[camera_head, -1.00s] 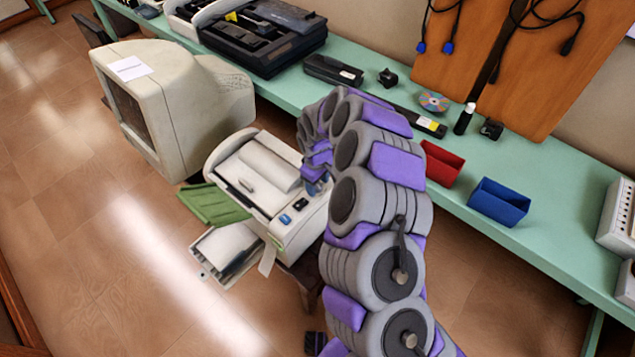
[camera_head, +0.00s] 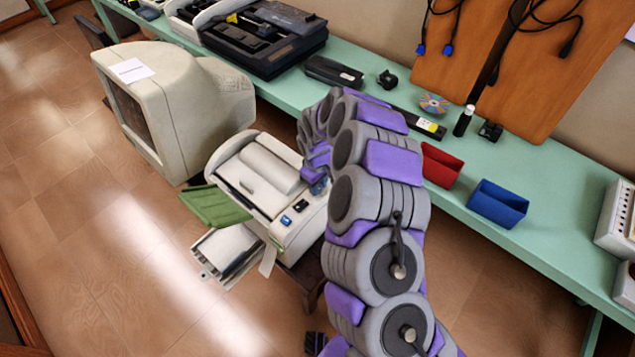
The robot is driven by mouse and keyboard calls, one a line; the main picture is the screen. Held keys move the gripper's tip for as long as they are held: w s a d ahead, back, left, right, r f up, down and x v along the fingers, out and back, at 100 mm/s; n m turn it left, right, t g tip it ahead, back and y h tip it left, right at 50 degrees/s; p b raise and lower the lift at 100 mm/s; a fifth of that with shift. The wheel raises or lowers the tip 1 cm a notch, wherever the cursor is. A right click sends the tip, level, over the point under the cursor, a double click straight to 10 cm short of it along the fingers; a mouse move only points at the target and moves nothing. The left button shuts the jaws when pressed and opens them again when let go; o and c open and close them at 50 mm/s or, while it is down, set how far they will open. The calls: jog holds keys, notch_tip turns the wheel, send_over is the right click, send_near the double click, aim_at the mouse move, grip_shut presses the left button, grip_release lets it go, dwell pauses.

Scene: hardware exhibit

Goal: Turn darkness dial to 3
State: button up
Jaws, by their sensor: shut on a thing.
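A cream-coloured printer (camera_head: 262,195) stands on a small dark stand, with a blue and a dark control on its top near the front right corner. My gripper (camera_head: 317,184) is at the printer's right top edge, with my grey and purple arm reaching over from the lower right. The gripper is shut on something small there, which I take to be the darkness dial. The dial itself, its pointer and its numbers are hidden behind my gripper and arm.
A large beige monitor (camera_head: 170,105) stands left of the printer. A green bench (camera_head: 560,235) runs behind, bearing a red bin (camera_head: 440,165), a blue bin (camera_head: 497,204) and black devices. A green panel (camera_head: 213,206) and an open tray (camera_head: 228,252) jut from the printer's left and front.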

jog(key=o, duration=1.1)
jog(key=shift+c, duration=0.2)
notch_tip(320, 180, up, 17)
jog(key=p, duration=0.2)
jog(key=shift+a+r+p, duration=0.15)
jog(key=shift+a+p, duration=0.05)
jog(key=shift+p, duration=0.2)
jog(key=shift+s, duration=0.1)
